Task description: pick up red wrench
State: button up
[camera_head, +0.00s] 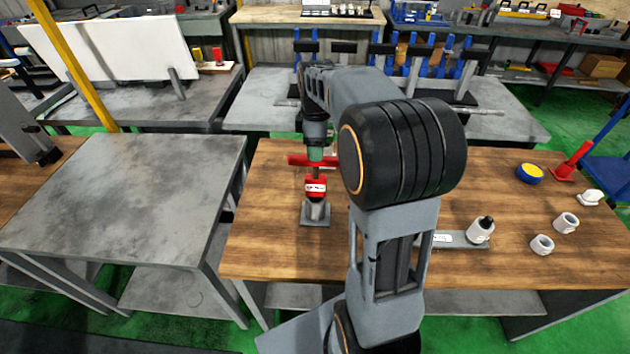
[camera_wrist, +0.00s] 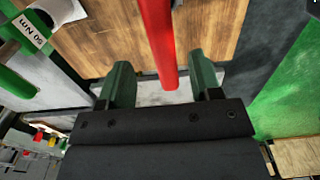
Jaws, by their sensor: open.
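A long red bar (camera_wrist: 157,40), which looks like the red wrench, runs down from the top edge in the wrist view. Its lower end lies between the two green fingers of my gripper (camera_wrist: 165,82), with a gap on each side. In the head view a red piece (camera_head: 298,160) lies crosswise at my gripper (camera_head: 316,158), above a red cylinder with a white label (camera_head: 316,187). The cylinder is on a grey stand (camera_head: 315,220) on the wooden table. My gripper is open. My arm hides part of the table, and I cannot tell whether the fingers touch the red bar.
The wooden table (camera_head: 270,245) also holds a grey plate, a white bottle (camera_head: 480,230), white rings (camera_head: 542,244), a yellow-and-blue disc (camera_head: 530,173) and a red stand (camera_head: 572,163) to the right. A bare grey table (camera_head: 130,190) stands to the left. Blue clamps (camera_head: 420,65) stand behind.

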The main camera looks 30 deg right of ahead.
jog(key=shift+s+a+f+p, duration=0.1)
jog(key=shift+f+p, duration=0.25)
jog(key=shift+f, duration=1.1)
jog(key=shift+s+f+p, duration=0.1)
jog(key=shift+f+p, duration=0.25)
jog(key=shift+f, duration=1.05)
jog(key=shift+c, duration=0.3)
jog(key=shift+w+r, duration=0.1)
grip_shut()
